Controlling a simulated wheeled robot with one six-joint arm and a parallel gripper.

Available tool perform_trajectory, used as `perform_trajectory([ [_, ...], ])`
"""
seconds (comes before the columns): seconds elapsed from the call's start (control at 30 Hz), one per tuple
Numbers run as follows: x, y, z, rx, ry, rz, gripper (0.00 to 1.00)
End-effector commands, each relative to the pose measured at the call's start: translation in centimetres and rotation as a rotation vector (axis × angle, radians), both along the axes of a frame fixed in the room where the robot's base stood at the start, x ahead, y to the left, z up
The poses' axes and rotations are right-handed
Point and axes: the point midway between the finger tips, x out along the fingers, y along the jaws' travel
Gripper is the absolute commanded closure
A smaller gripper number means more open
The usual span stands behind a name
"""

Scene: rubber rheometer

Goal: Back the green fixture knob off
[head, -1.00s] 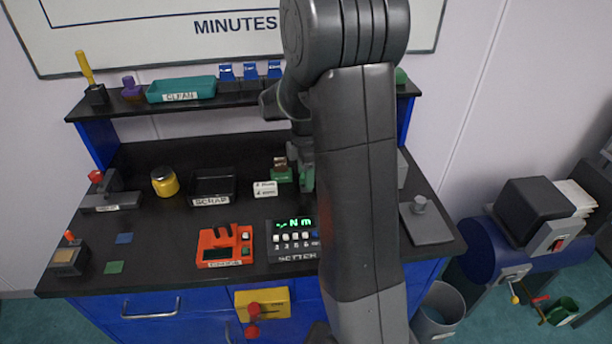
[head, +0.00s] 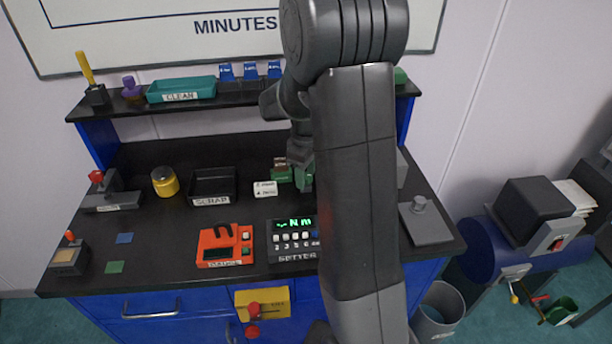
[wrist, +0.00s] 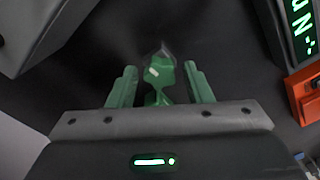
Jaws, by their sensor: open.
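A green fixture (head: 281,174) with a brown top stands at the back middle of the bench in the head view, partly behind my gripper. My gripper (head: 302,182) points down just right of it. In the wrist view my gripper (wrist: 161,84) is open, with its two green fingers apart. A green knob (wrist: 158,72) shows between the fingers, with a dark gap on each side. It does not look gripped. My arm hides the bench to the right of the fixture.
A small white label (head: 265,188) stands left of the fixture. The black setter box with a lit display (head: 294,240) and an orange gauge (head: 224,246) are in front. A black scrap tray (head: 213,187) is to the left. A grey block (wrist: 40,30) shows in the wrist view.

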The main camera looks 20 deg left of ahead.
Motion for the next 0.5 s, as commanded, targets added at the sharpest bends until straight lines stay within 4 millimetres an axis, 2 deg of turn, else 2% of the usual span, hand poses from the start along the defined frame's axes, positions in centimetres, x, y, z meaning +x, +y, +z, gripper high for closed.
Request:
perform_trajectory([
  [0.23, 0.00, -0.01, 0.00, 0.000, 0.000, -0.111, 0.54],
  [0.5, 0.01, -0.01, 0.00, 0.000, 0.000, -0.389, 0.54],
])
